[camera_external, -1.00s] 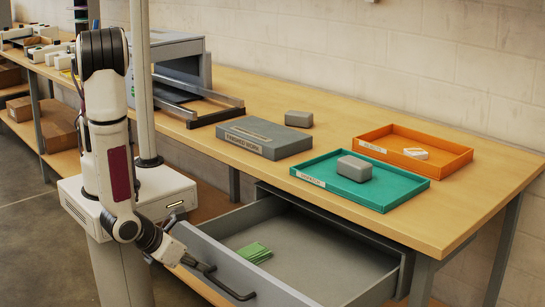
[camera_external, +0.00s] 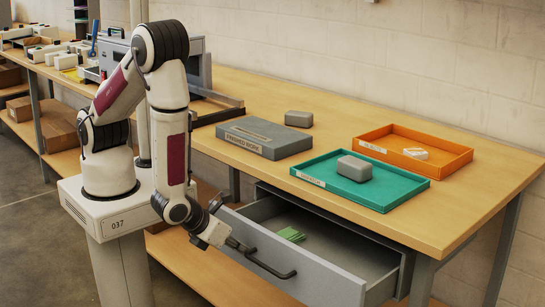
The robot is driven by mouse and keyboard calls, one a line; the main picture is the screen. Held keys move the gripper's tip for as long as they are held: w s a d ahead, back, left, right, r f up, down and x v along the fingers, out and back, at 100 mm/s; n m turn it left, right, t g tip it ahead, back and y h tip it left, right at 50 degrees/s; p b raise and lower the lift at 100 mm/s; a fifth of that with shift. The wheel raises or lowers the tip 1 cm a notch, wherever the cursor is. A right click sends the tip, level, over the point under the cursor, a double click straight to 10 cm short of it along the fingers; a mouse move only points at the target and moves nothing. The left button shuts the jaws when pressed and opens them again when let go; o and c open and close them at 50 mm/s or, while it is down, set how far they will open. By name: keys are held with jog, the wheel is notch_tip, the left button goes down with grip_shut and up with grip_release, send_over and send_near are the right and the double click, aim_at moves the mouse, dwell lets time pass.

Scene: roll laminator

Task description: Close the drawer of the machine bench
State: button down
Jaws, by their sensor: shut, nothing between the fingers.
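The grey drawer (camera_external: 310,273) of the wooden-topped machine bench (camera_external: 400,225) stands part-way out below the bench top. Its dark bar handle (camera_external: 268,268) is on the front face. A green bundle (camera_external: 291,234) lies inside, towards the left. My gripper (camera_external: 226,241) is shut and empty, at the left end of the drawer front beside the handle. I cannot tell whether it touches the front or the handle.
On the bench top are a teal tray (camera_external: 400,203) with a grey block, an orange tray (camera_external: 455,170), a grey box (camera_external: 265,150) and a loose grey block (camera_external: 299,118). A laminator (camera_external: 199,72) stands behind my arm.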

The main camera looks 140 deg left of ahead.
aim_at(252, 222)
jog(key=a, duration=1.4)
jog(key=shift+a, duration=0.35)
jog(key=shift+a+r, duration=0.1)
jog(key=shift+a, duration=0.05)
jog(key=shift+d, duration=0.8)
jog(key=d, duration=0.3)
jog(key=shift+d, duration=0.25)
jog(key=v, duration=0.6)
jog(key=shift+d+r, duration=0.3)
jog(key=shift+v, duration=1.35)
